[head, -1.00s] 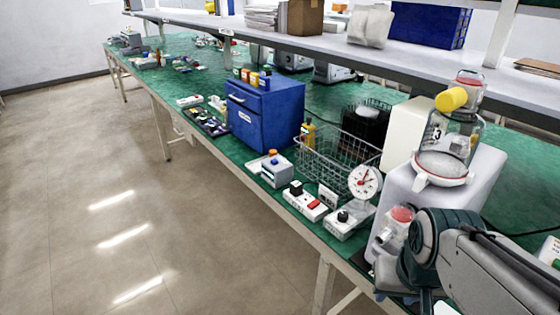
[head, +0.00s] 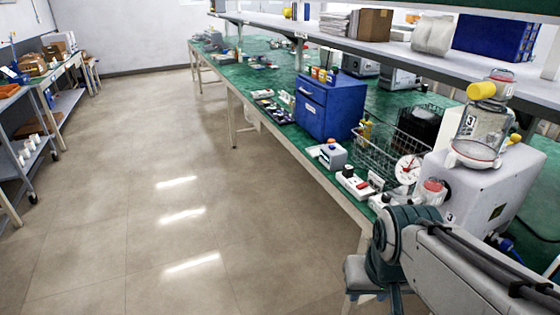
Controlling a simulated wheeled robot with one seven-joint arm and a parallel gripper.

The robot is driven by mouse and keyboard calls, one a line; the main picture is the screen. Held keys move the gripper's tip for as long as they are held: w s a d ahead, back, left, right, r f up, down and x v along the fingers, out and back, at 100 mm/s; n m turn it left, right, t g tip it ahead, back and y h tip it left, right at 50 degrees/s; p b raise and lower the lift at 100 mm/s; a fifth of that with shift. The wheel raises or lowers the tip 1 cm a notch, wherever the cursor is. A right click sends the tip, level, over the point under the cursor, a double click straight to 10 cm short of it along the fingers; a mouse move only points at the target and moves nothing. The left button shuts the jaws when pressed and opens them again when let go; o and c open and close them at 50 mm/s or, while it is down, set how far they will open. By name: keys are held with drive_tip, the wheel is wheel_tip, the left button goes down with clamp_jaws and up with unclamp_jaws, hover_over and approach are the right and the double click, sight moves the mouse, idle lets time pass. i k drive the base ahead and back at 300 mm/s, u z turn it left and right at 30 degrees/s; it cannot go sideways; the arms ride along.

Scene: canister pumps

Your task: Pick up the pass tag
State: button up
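I cannot make out a pass tag anywhere in the head view. A white canister pump (head: 470,193) stands on the green bench at the right, with a clear jar (head: 482,128), a yellow knob (head: 481,90) and a label reading 3. My arm crosses the lower right corner and covers part of the bench front below the pump. I cannot pick out my gripper's fingers in this view.
A blue drawer cabinet (head: 325,107), a wire basket (head: 395,150), a dial gauge (head: 407,169) and small switch boxes (head: 352,184) crowd the green bench. A shelf (head: 405,52) runs above it. The floor (head: 150,200) is clear; another workbench and a rack stand far left.

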sight(308, 68)
drive_tip(key=u, duration=0.7)
drive_tip(key=k, duration=0.9)
drive_tip(key=u, duration=0.85)
drive_tip(key=i, duration=1.15)
drive_tip(key=z, duration=0.65)
drive_tip(key=i, duration=0.9)
drive_tip(key=z, duration=1.35)
drive_tip(key=i, duration=0.3)
drive_tip(key=z, duration=0.2)
